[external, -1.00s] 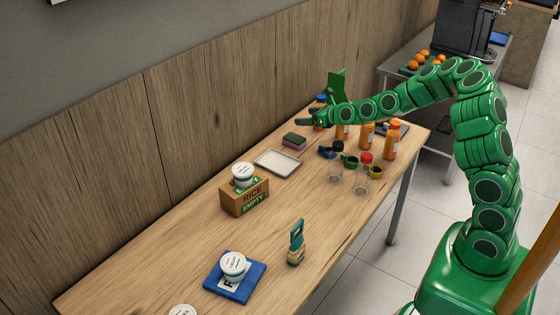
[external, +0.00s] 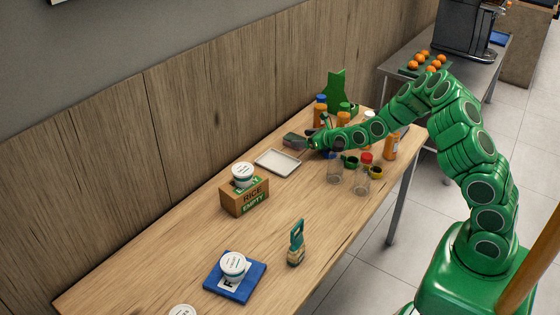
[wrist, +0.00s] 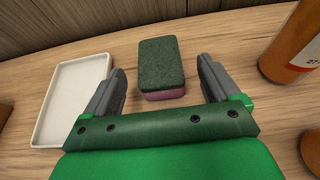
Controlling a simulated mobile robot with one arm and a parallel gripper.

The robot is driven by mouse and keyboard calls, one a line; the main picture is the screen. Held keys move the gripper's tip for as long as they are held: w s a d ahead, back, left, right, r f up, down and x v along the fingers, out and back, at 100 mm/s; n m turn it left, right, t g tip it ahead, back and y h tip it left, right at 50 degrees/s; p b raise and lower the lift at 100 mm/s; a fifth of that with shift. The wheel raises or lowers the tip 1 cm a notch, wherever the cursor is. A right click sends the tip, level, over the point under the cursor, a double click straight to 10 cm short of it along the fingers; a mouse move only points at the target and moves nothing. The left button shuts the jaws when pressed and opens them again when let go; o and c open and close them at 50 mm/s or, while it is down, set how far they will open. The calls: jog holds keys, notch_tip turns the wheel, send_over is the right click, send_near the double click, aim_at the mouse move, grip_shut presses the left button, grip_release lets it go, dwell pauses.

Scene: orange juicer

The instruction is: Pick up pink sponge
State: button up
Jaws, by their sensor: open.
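The pink sponge (wrist: 163,93) has a dark green scouring top and lies on the wooden table. In the wrist view it sits between and slightly beyond my two fingertips, with clear space on both sides. My gripper (wrist: 160,82) is open and empty. In the external view my gripper (external: 306,141) is low over the table, beside the white tray.
The white tray (wrist: 65,98) lies close to the left finger. An orange bottle (wrist: 292,45) stands to the right. Several bottles, jars and cups stand near the arm.

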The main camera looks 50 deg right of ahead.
aim_at(293, 137)
jog(key=shift+r+x, duration=0.1)
jog(key=shift+x, duration=1.5)
jog(key=shift+r+x, duration=0.15)
jog(key=shift+x, duration=1.45)
jog(key=shift+w, duration=0.1)
jog(key=c, duration=1)
